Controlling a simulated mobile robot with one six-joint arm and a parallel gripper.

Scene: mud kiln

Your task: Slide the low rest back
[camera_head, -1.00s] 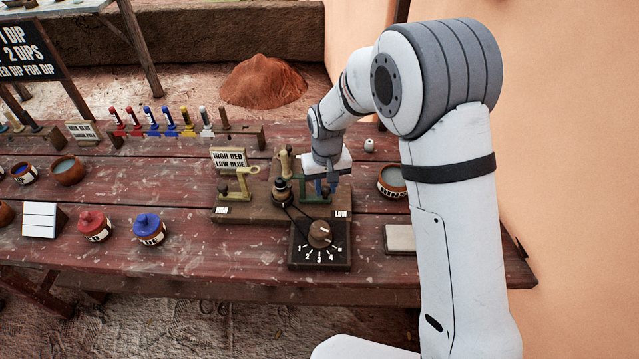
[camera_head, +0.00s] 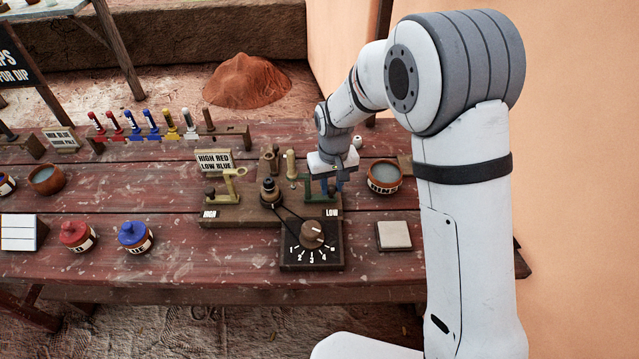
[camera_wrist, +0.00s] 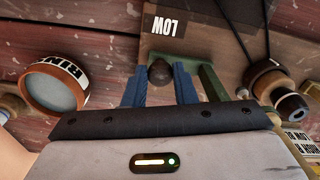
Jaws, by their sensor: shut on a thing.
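The low rest is a green bracket with a dark round knob, at the right end of a wooden rig (camera_head: 242,214), by the LOW label. It shows in the head view (camera_head: 308,191), partly behind my gripper, and in the wrist view (camera_wrist: 211,84). My gripper (camera_head: 327,188) points down over it. In the wrist view its blue fingers (camera_wrist: 159,88) are shut on the dark knob (camera_wrist: 160,74), one on each side. The olive high rest (camera_head: 229,188) stands at the rig's left end, by the HIGH label.
A numbered dial (camera_head: 311,235) is in front of the rig, with a belt to a dark spindle (camera_head: 270,193). A rinse bowl (camera_head: 384,177) and a pale tile (camera_head: 393,236) are to the right. A sign (camera_head: 214,161) and wooden pegs (camera_head: 290,164) stand behind.

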